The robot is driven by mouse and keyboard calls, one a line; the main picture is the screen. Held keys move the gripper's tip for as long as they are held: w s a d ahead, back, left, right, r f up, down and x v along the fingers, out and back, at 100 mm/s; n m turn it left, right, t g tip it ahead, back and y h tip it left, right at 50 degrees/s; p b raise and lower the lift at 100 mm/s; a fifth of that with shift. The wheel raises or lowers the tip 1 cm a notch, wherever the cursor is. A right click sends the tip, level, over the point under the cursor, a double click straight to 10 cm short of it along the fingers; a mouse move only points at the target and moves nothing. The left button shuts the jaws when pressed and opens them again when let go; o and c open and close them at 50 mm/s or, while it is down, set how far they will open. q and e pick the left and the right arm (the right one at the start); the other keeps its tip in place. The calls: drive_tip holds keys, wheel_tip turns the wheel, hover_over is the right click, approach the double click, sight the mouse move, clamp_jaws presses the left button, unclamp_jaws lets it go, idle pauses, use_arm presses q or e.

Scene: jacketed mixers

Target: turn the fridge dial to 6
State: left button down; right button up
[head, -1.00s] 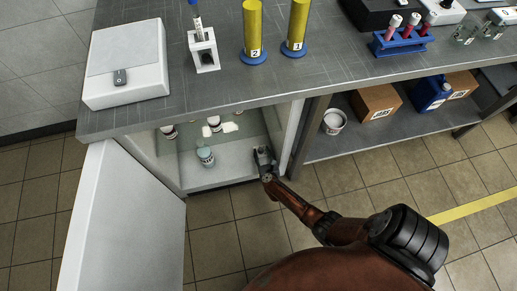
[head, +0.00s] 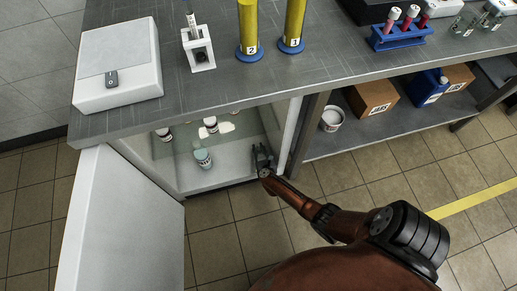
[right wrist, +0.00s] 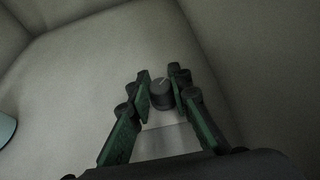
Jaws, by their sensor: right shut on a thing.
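The small fridge under the bench stands open, its white door (head: 125,225) swung out to the left. My right gripper (head: 261,152) reaches inside, near the right wall of the fridge. In the right wrist view the fridge dial (right wrist: 161,94) is a dark round knob with a pale line on its face. The two green-sided fingers of the right gripper (right wrist: 161,90) are shut on it, one on each side. The numbers around the dial cannot be read. My left gripper is not in view.
The bench top (head: 210,95) overhangs the fridge. The floor in front is clear.

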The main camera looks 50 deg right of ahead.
clamp_jaws()
